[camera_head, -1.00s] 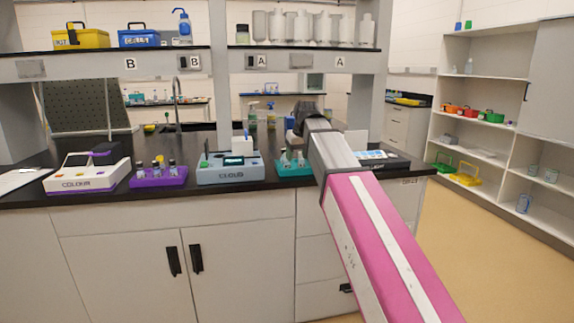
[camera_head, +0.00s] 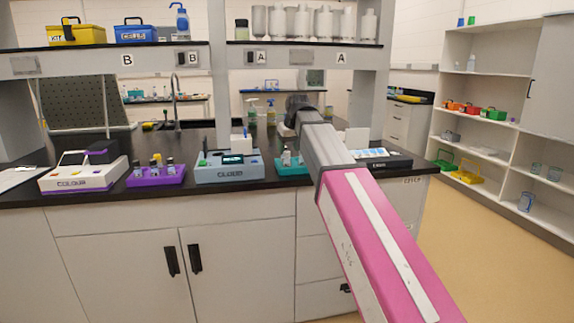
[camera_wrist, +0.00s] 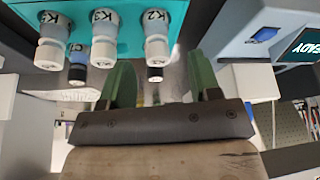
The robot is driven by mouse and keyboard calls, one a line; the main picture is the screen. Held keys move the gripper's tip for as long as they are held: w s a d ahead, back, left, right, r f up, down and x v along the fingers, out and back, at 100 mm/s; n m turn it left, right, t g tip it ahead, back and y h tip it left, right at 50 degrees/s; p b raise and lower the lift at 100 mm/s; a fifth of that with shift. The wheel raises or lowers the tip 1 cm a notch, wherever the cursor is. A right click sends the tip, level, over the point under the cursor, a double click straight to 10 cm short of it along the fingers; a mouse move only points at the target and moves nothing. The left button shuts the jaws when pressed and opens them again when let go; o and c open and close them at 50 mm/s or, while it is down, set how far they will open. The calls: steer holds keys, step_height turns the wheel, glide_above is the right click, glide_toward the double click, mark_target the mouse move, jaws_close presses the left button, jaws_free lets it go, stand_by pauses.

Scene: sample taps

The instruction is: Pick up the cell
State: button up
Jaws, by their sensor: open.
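In the wrist view, cells with white lettered parts stand in a teal rack (camera_wrist: 185,12); labels read K2 (camera_wrist: 154,32) and K3 (camera_wrist: 103,35), with another partly readable one (camera_wrist: 53,40) at left. My gripper (camera_wrist: 160,78) shows its two green fingers apart with nothing held. The K2 cell lines up with the gap between the fingers; I cannot tell its depth relative to the fingertips. In the head view, the teal rack (camera_head: 287,169) is partly hidden behind my arm, and my gripper is hidden.
A grey-blue CLOUD meter (camera_head: 228,171) stands left of the teal rack. A purple rack (camera_head: 155,178) with several cells and a COLOUR meter (camera_head: 82,180) stand further left. A shelf (camera_head: 308,44) with bottles runs above the black bench.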

mark_target(288, 152)
steer(key=x, duration=0.5)
steer(key=shift+w+r, duration=0.1)
steer(key=shift+w, duration=0.2)
steer(key=c, duration=0.8)
steer(key=shift+r, duration=0.1)
steer(key=shift+r, duration=0.8)
step_height(288, 152, up, 3)
steer(key=shift+f, duration=0.2)
steer(key=s+a+r, duration=0.7)
steer(key=s+r, duration=0.1)
steer(key=r, duration=0.3)
steer(key=shift+s+a+r, duration=0.35)
steer(key=shift+s, duration=0.05)
